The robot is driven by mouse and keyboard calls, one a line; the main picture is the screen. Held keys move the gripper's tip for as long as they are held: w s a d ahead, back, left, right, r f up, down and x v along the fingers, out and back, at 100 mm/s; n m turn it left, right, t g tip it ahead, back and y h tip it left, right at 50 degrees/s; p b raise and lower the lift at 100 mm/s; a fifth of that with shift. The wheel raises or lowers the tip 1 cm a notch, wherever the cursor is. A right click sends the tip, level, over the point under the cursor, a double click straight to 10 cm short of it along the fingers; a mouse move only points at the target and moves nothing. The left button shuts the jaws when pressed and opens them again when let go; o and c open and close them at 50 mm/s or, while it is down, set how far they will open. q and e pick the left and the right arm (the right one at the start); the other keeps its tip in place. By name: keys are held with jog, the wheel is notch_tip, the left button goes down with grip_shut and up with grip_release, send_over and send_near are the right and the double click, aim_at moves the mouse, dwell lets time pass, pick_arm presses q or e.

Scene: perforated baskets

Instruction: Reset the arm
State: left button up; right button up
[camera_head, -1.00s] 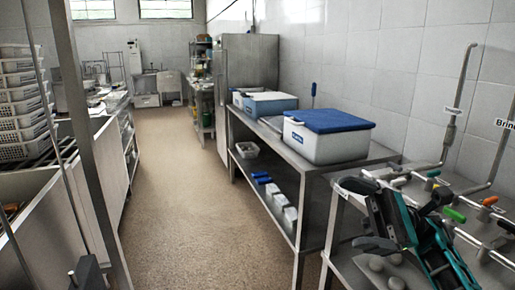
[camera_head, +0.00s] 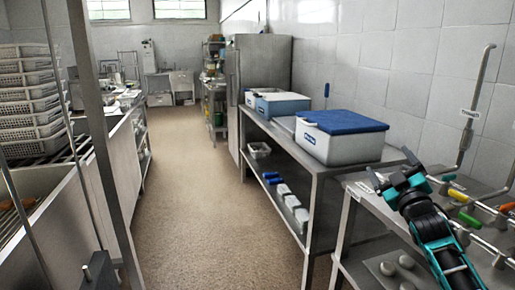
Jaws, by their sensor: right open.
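My right gripper (camera_head: 392,170) is in the right part of the head view, at the end of my black and teal arm. It is open, and nothing shows between its fingers. It points up and away, over the near end of the steel tables (camera_head: 330,168) in the picture. The blue-lidded white box (camera_head: 338,147) stands just beyond it to the left, apart from it. My left gripper cannot be made out in this view.
Taps and pipes with coloured handles (camera_head: 470,219) lie close to my right arm. Stacked white perforated baskets (camera_head: 30,100) stand on the left behind a metal post (camera_head: 100,150). Smaller boxes (camera_head: 280,105) stand farther back. The aisle floor (camera_head: 205,210) is clear.

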notch_tip(320, 180, down, 7)
jog(key=d+m+g+h, duration=0.1)
jog(key=m+g+h, duration=0.1)
jog(key=m+g, duration=0.3)
jog(key=s+a+f+g+y, duration=0.1)
jog(key=s+a+f, duration=0.3)
jog(key=s+f, duration=0.3)
jog(key=s+a+f+y, duration=0.2)
jog(key=s+a+f, duration=0.25)
jog(key=f, duration=0.55)
jog(key=s+a+f+g, duration=0.2)
jog(key=s+a+f, duration=0.2)
jog(key=s, duration=0.8)
jog(key=s+a+f+g+y, duration=0.1)
jog(key=s+a+f+g, duration=0.1)
jog(key=s+f, duration=0.5)
jog(key=s+a, duration=0.1)
jog(key=s, duration=0.5)
jog(key=shift+s+a+m, duration=0.25)
jog(key=shift+a+m, duration=0.15)
jog(key=shift+f, duration=0.1)
